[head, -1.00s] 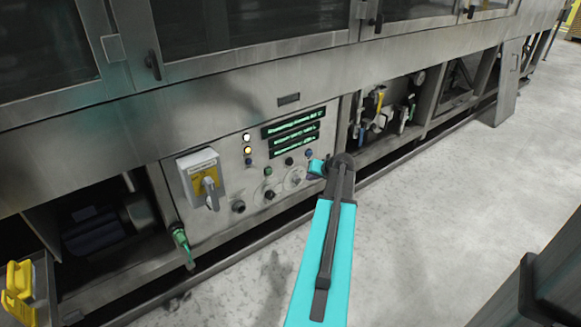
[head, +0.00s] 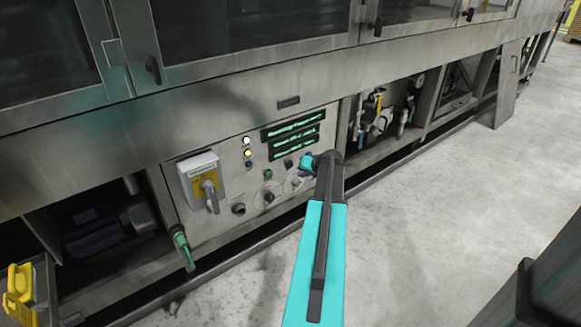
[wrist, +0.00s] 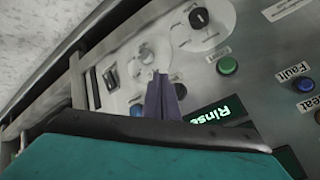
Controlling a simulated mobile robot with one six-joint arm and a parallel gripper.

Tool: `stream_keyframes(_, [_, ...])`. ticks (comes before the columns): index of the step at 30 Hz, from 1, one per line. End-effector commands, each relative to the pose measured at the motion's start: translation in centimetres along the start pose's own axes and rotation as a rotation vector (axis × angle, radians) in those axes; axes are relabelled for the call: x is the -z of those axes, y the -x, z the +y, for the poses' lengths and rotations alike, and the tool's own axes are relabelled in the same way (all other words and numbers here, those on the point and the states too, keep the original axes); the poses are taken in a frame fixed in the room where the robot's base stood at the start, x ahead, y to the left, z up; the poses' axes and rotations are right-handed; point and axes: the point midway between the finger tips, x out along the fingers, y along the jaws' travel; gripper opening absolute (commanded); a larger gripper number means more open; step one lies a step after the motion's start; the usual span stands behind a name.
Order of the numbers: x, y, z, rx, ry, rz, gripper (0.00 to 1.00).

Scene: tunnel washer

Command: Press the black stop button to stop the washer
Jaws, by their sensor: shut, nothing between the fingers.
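The grey control panel (head: 225,222) is on the washer's lower front. A black knob on a round plate (head: 269,196) sits low on it, with another black control (head: 238,208) to its left. The knob also shows at the top of the wrist view (wrist: 198,18). I cannot read which control is the stop button. My gripper (head: 304,166) is at the panel's right side, mostly hidden by my arm. Its dark fingers (wrist: 161,82) are shut and empty, close before the panel; contact cannot be told.
A yellow-and-grey switch box (head: 198,165) juts out at the panel's left. Lit displays (head: 293,128) are above the controls. Green (wrist: 227,65) and blue (wrist: 305,85) buttons are right of my fingers. A green-handled valve (head: 181,240) is lower left. The floor (head: 440,220) is clear.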

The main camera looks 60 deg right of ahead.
Motion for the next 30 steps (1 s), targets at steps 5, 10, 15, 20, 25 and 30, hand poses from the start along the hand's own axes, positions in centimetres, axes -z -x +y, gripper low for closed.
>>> stream_keyframes(5, [1.0, -1.3, -0.9, 0.000, 0.000, -0.001, 0.00])
stream_keyframes(10, [1.6, -2.2, -1.6, 0.001, 0.000, -0.001, 0.00])
stream_keyframes(15, [1.9, -2.6, -1.9, 0.000, -0.001, 0.000, 0.00])
stream_keyframes(20, [1.9, -2.7, -1.9, 0.000, -0.001, 0.000, 0.00])
stream_keyframes(25, [1.9, -2.7, -1.9, 0.000, -0.001, 0.000, 0.00])
stream_keyframes(30, [1.9, -2.6, -1.9, 0.000, -0.001, 0.000, 0.00])
